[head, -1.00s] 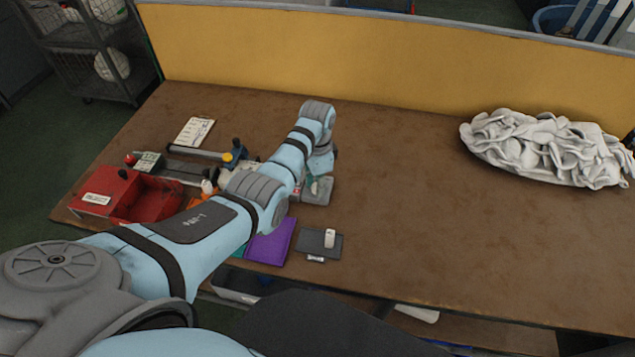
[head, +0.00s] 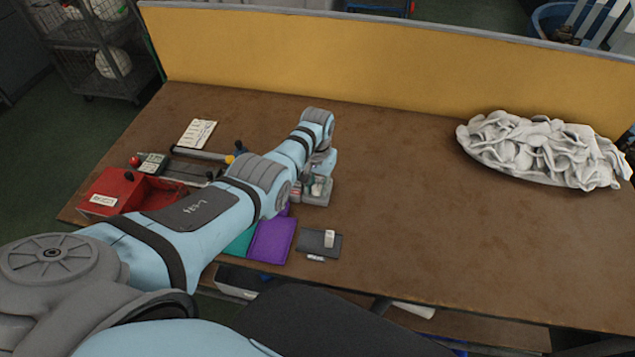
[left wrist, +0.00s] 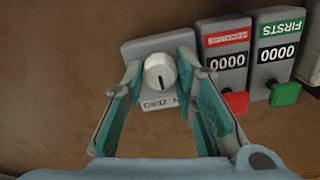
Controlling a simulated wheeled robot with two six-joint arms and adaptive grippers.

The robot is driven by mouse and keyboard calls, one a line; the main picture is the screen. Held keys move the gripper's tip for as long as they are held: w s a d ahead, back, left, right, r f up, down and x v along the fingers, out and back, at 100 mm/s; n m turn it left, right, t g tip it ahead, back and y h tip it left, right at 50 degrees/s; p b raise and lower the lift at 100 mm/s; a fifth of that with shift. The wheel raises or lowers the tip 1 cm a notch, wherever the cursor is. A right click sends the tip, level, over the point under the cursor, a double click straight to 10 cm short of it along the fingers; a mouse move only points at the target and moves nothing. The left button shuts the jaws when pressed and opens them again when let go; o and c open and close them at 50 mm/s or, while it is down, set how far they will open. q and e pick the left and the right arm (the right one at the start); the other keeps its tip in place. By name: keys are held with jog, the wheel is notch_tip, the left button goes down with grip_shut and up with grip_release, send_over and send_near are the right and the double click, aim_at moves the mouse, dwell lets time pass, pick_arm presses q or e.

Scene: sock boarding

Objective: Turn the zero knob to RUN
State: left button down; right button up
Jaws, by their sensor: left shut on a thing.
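The white zero knob (left wrist: 158,72) sits on a grey plate (left wrist: 131,49) in the left wrist view. The knob has a dark pointer line, which runs nearly straight up and down in that view. A label reading ZERO (left wrist: 156,103) appears upside down below it, partly hidden by the fingers. My left gripper (left wrist: 160,68) is shut on the knob, one green-padded finger on each side. In the head view, my left arm reaches over the table to the grey device (head: 316,198), and the knob itself cannot be made out. My right gripper is not in view.
Right of the knob stand a red SECONDS counter (left wrist: 227,60) and a green FIRSTS counter (left wrist: 277,53), both reading 0000. A red bin (head: 108,190), a purple sheet (head: 271,241) and a white sock pile (head: 540,150) lie on the table. The middle right is clear.

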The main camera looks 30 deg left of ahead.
pick_arm(q)
jog(key=n, duration=0.4)
jog(key=shift+n, duration=0.3)
jog(key=n, duration=0.4)
jog(key=shift+p, duration=0.4)
jog(key=shift+n, duration=0.3)
jog(key=shift+w, duration=0.1)
jog(key=c, duration=1.3)
grip_release()
